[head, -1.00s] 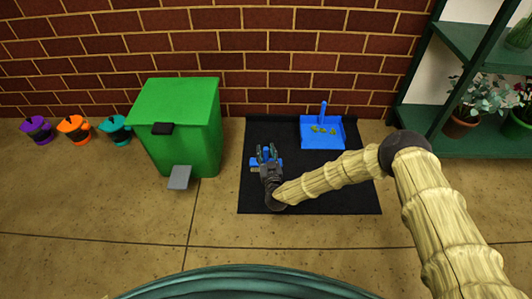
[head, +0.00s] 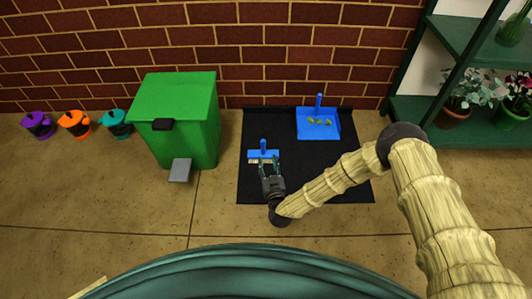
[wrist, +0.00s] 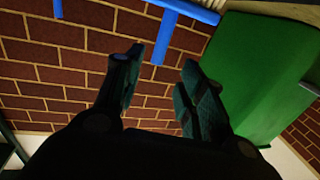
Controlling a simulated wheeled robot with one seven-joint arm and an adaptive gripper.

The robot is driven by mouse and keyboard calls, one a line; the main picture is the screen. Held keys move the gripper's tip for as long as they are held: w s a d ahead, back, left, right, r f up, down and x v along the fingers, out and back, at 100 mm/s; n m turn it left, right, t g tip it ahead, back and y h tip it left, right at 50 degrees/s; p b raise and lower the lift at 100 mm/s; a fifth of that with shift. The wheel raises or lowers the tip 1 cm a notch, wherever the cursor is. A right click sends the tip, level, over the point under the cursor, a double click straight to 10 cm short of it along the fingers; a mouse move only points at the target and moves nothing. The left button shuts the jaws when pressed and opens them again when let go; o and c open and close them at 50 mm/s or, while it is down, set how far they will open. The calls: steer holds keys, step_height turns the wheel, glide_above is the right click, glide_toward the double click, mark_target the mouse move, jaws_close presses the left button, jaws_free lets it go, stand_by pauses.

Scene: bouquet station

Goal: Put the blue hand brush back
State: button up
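The blue hand brush (head: 264,156) sits on the black mat (head: 320,175), at its left side, with its handle pointing up and pale bristles at its lower edge. My gripper (head: 269,164) is just in front of the brush, on the near side. In the wrist view my gripper (wrist: 162,54) has its two fingers apart with nothing held. There the brush (wrist: 190,10) shows beyond the fingertips, its handle lined up with the gap between them. The blue dustpan (head: 318,131) with yellow-green bits on it lies at the back right of the mat.
A green bin (head: 185,115) with a grey pedal (head: 180,170) stands left of the mat. Purple, orange and teal pots (head: 75,123) stand farther left. A green shelf (head: 470,130) with plants is at the right. A brick wall closes the back.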

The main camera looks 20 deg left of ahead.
steer(key=shift+s+d, duration=0.35)
steer(key=shift+s, duration=0.3)
